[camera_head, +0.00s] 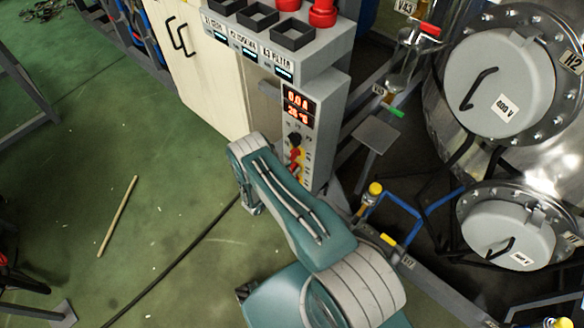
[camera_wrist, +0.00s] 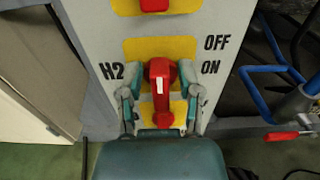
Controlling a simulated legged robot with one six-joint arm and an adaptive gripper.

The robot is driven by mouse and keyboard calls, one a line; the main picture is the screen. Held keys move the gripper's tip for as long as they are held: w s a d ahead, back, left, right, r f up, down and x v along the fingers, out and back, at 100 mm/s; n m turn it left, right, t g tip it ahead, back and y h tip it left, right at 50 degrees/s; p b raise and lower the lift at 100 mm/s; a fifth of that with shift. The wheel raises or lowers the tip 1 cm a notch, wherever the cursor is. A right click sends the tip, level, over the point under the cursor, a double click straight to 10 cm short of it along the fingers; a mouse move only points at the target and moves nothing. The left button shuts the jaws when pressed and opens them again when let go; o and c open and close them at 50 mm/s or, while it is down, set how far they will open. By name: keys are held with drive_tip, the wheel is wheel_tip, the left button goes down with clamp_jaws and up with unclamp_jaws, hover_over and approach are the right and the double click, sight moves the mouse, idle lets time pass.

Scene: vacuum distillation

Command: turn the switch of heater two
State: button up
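The H2 heater switch (camera_wrist: 161,92) is a red knob on a yellow plate in the wrist view. Its handle with a white mark points downward. The label H2 is on its left, with OFF and ON on its right. My gripper (camera_wrist: 161,88) has one finger on each side of the knob. The fingers look open, with narrow gaps to the knob; whether either one touches it I cannot tell. In the head view the grey control panel (camera_head: 327,108) shows red digits above its small switches. My arm hides its lower left side there.
Another red switch (camera_wrist: 154,4) sits just above H2. Blue pipes (camera_wrist: 268,72) and a red-handled valve (camera_wrist: 283,136) are at the right. A cream cabinet (camera_head: 205,75) stands left of the panel. Metal vessels (camera_head: 500,85) stand at the right. Green floor is open at the left.

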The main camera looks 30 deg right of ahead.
drive_tip(key=shift+m, duration=0.3)
clamp_jaws()
drive_tip(key=m, duration=0.3)
drive_tip(key=shift+s+d, duration=0.1)
drive_tip(key=m, duration=0.5)
drive_tip(key=shift+s+f, duration=0.2)
drive_tip(key=shift+s+d+f+m, duration=0.1)
drive_tip(key=shift+f+m, duration=0.05)
drive_tip(key=shift+m, duration=1.4)
drive_tip(key=shift+s+f+m, duration=0.1)
drive_tip(key=shift+f+m, duration=0.1)
drive_tip(key=shift+m, duration=1.4)
drive_tip(key=shift+s+d+f+m, duration=0.1)
drive_tip(key=shift+f+m, duration=0.05)
drive_tip(key=shift+m, duration=1.4)
drive_tip(key=o, duration=0.8)
unclamp_jaws()
drive_tip(key=shift+c, duration=0.2)
drive_tip(key=v, duration=1.2)
